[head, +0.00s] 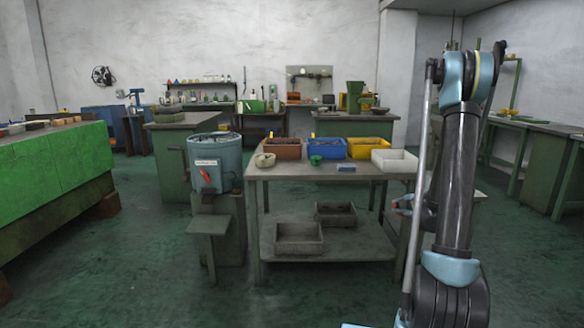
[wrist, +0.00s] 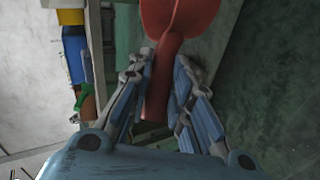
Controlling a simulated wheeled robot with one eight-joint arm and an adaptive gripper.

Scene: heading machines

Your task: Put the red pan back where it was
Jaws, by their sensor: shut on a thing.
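The red pan (wrist: 180,14) is at the top of the wrist view, its far part cut off by the frame edge. Its red handle runs down between the fingers of my gripper (wrist: 161,66), which is shut on it. The pan is in the air, beside the work table and apart from it in the wrist view. In the head view my arm hides most of the gripper and the pan; only a small reddish bit shows left of the arm, and I cannot tell what it is.
A grey-blue drum machine (head: 212,150) stands left. Floor in front is clear.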

